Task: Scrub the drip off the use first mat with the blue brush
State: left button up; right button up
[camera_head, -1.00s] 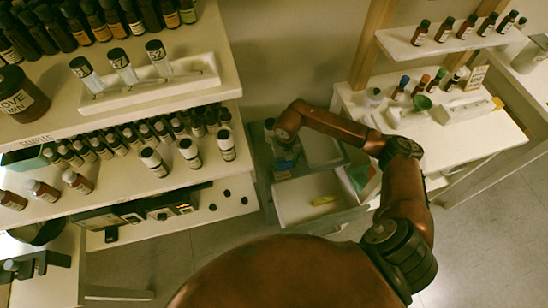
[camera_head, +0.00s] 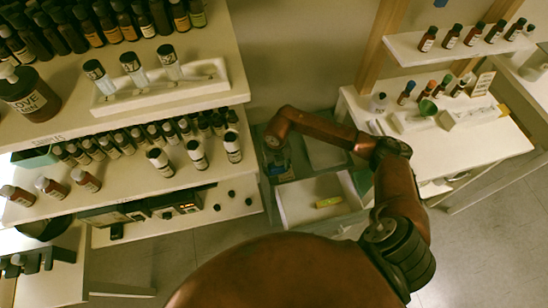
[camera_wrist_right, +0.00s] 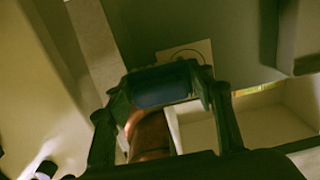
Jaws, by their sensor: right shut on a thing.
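My right gripper (camera_head: 275,165) reaches down at the left of the open drawer unit, half hidden by its own arm in the head view. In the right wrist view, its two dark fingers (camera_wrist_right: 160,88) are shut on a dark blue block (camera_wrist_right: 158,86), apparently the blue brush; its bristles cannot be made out. A pale square with a thin ring mark (camera_wrist_right: 186,54) lies just beyond the fingers and may be the use first mat. No drip can be made out on it, and I cannot tell whether the brush touches it. My left gripper is not in view.
An open drawer (camera_head: 300,203) holds a yellow item (camera_head: 328,202). Shelves of bottles (camera_head: 165,110) stand close on the left. A white table (camera_head: 460,150) with small bottles and a green funnel (camera_head: 428,107) stands on the right. Floor is clear at lower right.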

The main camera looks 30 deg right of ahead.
notch_tip(320, 180, up, 3)
jog(key=shift+f+p, duration=0.1)
jog(key=shift+p, duration=0.55)
jog(key=shift+r+p, duration=0.3)
jog(key=shift+r, duration=0.1)
jog(key=shift+r+p, duration=1.6)
jog(key=shift+r, duration=0.75)
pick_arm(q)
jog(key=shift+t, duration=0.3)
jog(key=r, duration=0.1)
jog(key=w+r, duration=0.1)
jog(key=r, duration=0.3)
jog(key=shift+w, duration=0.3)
pick_arm(e)
jog(key=shift+a+f, duration=0.1)
jog(key=shift+f, duration=0.05)
